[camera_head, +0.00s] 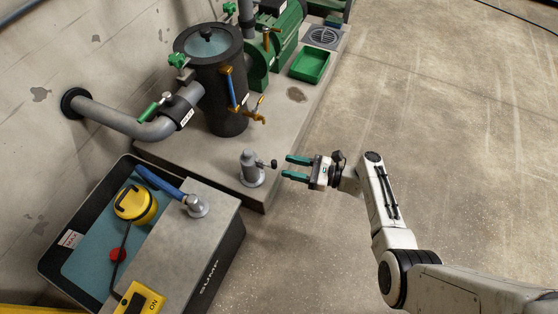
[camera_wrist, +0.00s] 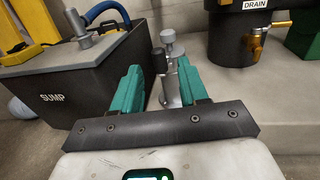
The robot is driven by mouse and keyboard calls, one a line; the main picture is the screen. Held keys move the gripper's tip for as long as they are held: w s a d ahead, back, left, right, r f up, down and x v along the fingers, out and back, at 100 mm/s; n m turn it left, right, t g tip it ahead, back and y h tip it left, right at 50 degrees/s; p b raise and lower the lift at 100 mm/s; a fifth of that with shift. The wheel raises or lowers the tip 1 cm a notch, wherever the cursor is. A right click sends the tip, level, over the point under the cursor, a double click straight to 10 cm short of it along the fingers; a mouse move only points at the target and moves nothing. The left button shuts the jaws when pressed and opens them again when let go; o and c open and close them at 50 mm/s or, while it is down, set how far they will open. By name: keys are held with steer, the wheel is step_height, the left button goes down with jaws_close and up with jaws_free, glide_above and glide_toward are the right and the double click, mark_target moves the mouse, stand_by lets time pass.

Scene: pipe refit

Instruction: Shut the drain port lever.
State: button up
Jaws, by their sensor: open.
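A brass valve (camera_head: 257,116) sits low on the black strainer pot (camera_head: 218,100). In the wrist view this brass valve (camera_wrist: 257,45) hangs below a DRAIN label (camera_wrist: 256,4). A grey post fitting (camera_head: 251,170) stands upright on the concrete plinth, with a short side arm ending in a dark knob (camera_head: 273,163). I cannot tell which of the two is the drain port lever. My gripper (camera_head: 287,166) is open and empty, just right of the knob. In the wrist view the post (camera_wrist: 171,90) shows between and beyond my green fingers (camera_wrist: 158,82).
The sump box (camera_head: 200,235) stands front left, with a blue hose (camera_head: 160,182) and a yellow float (camera_head: 135,203). A blue lever (camera_head: 230,90) is on the pot. A green pump (camera_head: 285,35) and green tray (camera_head: 310,65) stand behind. The floor at right is clear.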

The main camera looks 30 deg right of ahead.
steer(key=v, duration=0.5)
steer(key=shift+p, duration=0.35)
steer(key=s+a+f+n+g, duration=0.4)
steer(key=s+a+n+g, duration=0.25)
steer(key=n, duration=0.25)
steer(key=s+r+n+g+h, duration=0.2)
steer(key=s+n+g+h, duration=0.4)
steer(key=s+n, duration=0.45)
steer(key=s+d+r+n+t+h+p, duration=0.1)
steer(key=s+d+r+n+h, duration=0.25)
steer(key=r, duration=0.25)
steer(key=s+d+r+n+h, duration=0.2)
steer(key=r+n+h, duration=0.2)
steer(key=r, duration=0.2)
step_height(320, 180, up, 35)
steer(key=p, duration=3.5)
steer(key=shift+a+m, duration=0.2)
steer(key=shift+m, duration=0.1)
